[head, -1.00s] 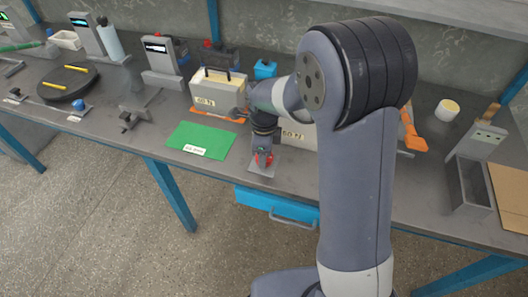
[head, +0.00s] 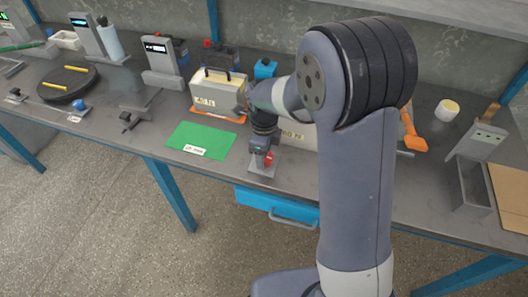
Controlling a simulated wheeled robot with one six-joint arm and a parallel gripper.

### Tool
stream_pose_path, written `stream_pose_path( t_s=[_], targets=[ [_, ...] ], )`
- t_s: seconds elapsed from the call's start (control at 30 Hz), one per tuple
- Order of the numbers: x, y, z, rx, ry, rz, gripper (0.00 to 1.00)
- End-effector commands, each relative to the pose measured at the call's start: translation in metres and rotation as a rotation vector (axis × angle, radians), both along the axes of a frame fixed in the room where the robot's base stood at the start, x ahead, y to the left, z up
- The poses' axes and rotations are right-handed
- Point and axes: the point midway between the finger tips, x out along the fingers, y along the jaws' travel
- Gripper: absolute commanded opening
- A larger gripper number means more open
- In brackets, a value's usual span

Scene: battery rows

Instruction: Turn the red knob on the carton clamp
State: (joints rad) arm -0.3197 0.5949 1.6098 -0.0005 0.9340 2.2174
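The red knob (head: 268,159) shows at the front of the bench, partly covered by my gripper (head: 262,156). A small pale plate (head: 261,171) lies under it near the bench's front edge. My gripper points down right at the knob, its fingers small and dark against it. I cannot tell whether they touch or grip the knob. A pale labelled box (head: 297,137) stands just behind, mostly hidden by my arm. The rest of the clamp is hidden or cannot be made out.
A green mat (head: 200,140) lies left of my gripper. A cream case with a dark handle (head: 215,95) stands behind it on an orange base. A blue drawer (head: 275,205) hangs under the bench. An orange-handled tool (head: 411,135) and a grey tray (head: 470,190) lie to the right.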

Motion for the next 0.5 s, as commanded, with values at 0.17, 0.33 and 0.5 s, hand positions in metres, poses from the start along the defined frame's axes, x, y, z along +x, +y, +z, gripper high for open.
stream_pose_path(
  t_s=[0.17, 0.33, 0.5],
  targets=[
    [-0.0005, -0.0002, -0.0004, -0.001, 0.001, 0.000, 0.68],
    [-0.0007, -0.0002, -0.0007, 0.000, 0.002, 0.000, 0.68],
    [-0.0002, 0.0001, 0.0083, 0.000, 0.000, 0.000, 0.68]
  ],
)
